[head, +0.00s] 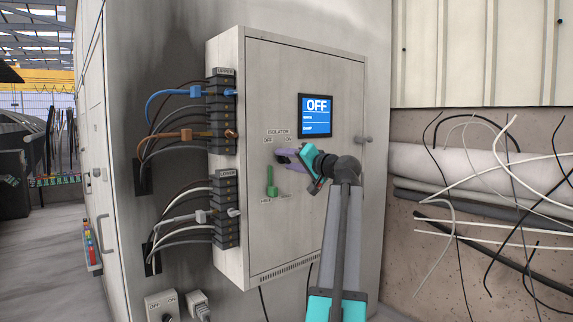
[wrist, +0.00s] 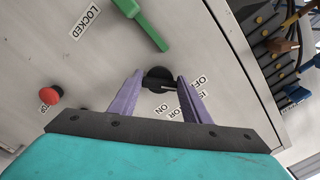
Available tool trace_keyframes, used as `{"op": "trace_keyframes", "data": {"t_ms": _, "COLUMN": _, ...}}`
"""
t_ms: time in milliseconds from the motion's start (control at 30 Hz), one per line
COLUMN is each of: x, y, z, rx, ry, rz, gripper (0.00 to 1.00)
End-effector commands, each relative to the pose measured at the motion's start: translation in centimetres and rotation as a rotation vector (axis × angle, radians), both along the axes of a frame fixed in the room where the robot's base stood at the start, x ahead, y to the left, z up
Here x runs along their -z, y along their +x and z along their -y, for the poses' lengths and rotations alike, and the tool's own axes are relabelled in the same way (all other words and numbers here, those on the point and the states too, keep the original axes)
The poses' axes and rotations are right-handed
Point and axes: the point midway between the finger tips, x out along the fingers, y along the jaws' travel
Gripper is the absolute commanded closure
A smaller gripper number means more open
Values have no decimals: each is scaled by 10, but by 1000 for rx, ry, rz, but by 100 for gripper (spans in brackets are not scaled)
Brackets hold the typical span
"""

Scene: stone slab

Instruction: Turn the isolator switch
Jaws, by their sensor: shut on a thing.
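The isolator switch is a black rotary knob (wrist: 157,75) on the pale cabinet door, beside ISOLATOR, OFF and ON labels. My gripper (wrist: 161,80) has its purple fingers on either side of the knob, shut on it. In the head view my gripper (head: 284,155) reaches the door just below the ISOLATOR label and hides the knob. I cannot tell clearly which label the knob points to. A blue display (head: 316,115) above right reads OFF.
A green lever (head: 271,183) sits just below the switch, close to my gripper; a LOCKED label is near it. A red button (wrist: 51,94) is on the door. Black terminal blocks with cables (head: 222,110) line the cabinet's left side. Loose wires (head: 490,180) hang at right.

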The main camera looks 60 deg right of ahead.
Motion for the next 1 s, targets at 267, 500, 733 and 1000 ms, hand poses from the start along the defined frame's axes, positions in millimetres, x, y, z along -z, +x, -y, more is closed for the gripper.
{"op": "trace_keyframes", "data": {"t_ms": 267, "x": -5, "y": 1, "z": 1, "rx": 3, "ry": -7, "rz": 6, "gripper": 79}}
{"op": "trace_keyframes", "data": {"t_ms": 500, "x": -4, "y": 0, "z": 1, "rx": 3, "ry": -6, "rz": 5, "gripper": 38}}
{"op": "trace_keyframes", "data": {"t_ms": 733, "x": -2, "y": 0, "z": 1, "rx": 2, "ry": -5, "rz": 2, "gripper": 38}}
{"op": "trace_keyframes", "data": {"t_ms": 1000, "x": -1, "y": -11, "z": -3, "rx": 3, "ry": -4, "rz": 2, "gripper": 38}}
